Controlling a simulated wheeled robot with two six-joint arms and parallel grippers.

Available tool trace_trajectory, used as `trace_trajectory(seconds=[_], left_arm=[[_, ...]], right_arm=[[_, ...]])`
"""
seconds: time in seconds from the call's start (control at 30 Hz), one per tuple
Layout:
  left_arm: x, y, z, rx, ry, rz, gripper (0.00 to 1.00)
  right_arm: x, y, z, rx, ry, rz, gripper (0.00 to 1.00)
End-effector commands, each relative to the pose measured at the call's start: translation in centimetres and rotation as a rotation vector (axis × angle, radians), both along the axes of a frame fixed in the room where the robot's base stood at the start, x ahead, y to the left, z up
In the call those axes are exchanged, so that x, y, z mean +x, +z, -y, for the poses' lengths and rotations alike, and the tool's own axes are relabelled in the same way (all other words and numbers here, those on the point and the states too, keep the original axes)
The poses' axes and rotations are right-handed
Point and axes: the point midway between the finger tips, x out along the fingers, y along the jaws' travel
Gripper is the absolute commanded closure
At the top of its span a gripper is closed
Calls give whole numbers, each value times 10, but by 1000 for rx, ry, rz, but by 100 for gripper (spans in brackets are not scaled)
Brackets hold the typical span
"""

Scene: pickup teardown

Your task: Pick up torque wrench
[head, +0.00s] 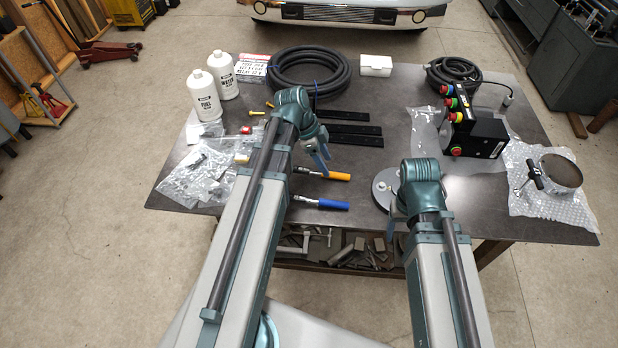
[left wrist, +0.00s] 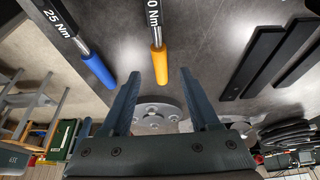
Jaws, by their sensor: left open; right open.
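Two torque wrenches lie on the dark metal table. One has an orange handle (head: 336,176) and the other, nearer the front edge, a blue handle (head: 332,205). In the left wrist view the blue-handled wrench (left wrist: 97,70) is labelled 25 Nm; the label of the orange-handled one (left wrist: 159,62) is cut off. My left gripper (head: 320,162) is open and empty just beyond the orange handle. In the left wrist view its fingers (left wrist: 160,75) frame the end of the orange handle, with no visible grip. My right gripper (head: 391,229) is open near the front edge, partly hidden by its wrist.
Black bars (head: 352,132) lie beyond the orange wrench. A round grey flange (head: 384,190) lies beside my right wrist. White bottles (head: 203,96), a coiled hose (head: 310,68), plastic bags (head: 197,175) and a black switch box (head: 476,132) surround the middle.

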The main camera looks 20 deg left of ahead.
Motion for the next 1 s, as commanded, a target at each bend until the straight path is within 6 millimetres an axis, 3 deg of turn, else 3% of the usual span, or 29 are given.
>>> trace_trajectory(seconds=[0.27, 0.6, 0.9, 1.0], left_arm=[[1, -8, 4, 0, 0, 0, 38], [6, -46, 21, 0, 0, 1, 38], [7, -46, 23, 0, 1, 1, 38], [7, -46, 23, 0, 1, 1, 56]], right_arm=[[0, -8, 0, 0, 0, 0, 34], [0, -46, 0, 0, -1, 0, 34], [0, -46, 0, 0, -1, 0, 34], [0, -46, 0, 0, -1, 0, 34]])
